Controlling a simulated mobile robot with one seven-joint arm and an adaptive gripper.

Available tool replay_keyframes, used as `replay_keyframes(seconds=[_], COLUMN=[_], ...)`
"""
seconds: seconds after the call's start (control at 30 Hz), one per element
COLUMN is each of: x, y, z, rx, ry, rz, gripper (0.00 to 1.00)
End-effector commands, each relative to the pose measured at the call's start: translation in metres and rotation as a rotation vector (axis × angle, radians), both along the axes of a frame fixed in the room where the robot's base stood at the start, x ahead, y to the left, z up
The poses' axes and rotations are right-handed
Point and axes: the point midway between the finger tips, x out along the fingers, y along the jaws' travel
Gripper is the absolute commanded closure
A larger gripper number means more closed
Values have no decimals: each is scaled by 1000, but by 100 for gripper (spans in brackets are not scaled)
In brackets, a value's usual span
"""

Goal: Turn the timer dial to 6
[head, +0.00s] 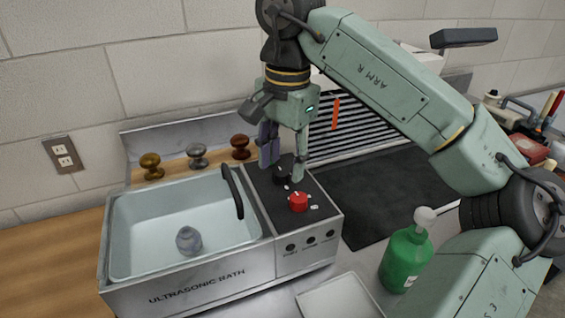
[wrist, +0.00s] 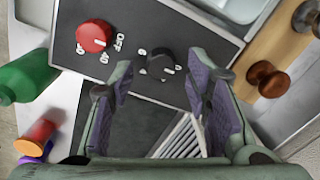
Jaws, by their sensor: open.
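The ultrasonic bath (head: 200,285) has a dark control panel (head: 260,186) on its right side. A black dial (head: 281,177) sits at the back of the panel with small white marks around it; it also shows in the wrist view (wrist: 160,64). Its marks are too small to read surely. A red dial (head: 298,202) sits nearer the front; in the wrist view (wrist: 94,36) it has OFF and 40 beside it. My gripper (head: 287,172) is open, pointing down over the black dial. In the wrist view the dial shows between the fingertips (wrist: 160,72); contact cannot be told.
A black handle (head: 232,191) stands at the basin's right edge. Brass, silver and brown knobs (head: 241,147) stand on the wood behind. A green pump bottle (head: 405,262) stands at front right, by a white tray (head: 338,300). A dark mat (head: 375,190) lies right of the bath.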

Motion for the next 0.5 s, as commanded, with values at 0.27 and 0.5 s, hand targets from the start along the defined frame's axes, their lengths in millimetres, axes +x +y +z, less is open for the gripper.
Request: replay_keyframes(seconds=[0.27, 0.5], x=[0, 0], y=[1, 1], z=[-16, -16], rx=[1, 1], ry=[-1, -1], rz=[2, 1], gripper=[56, 59])
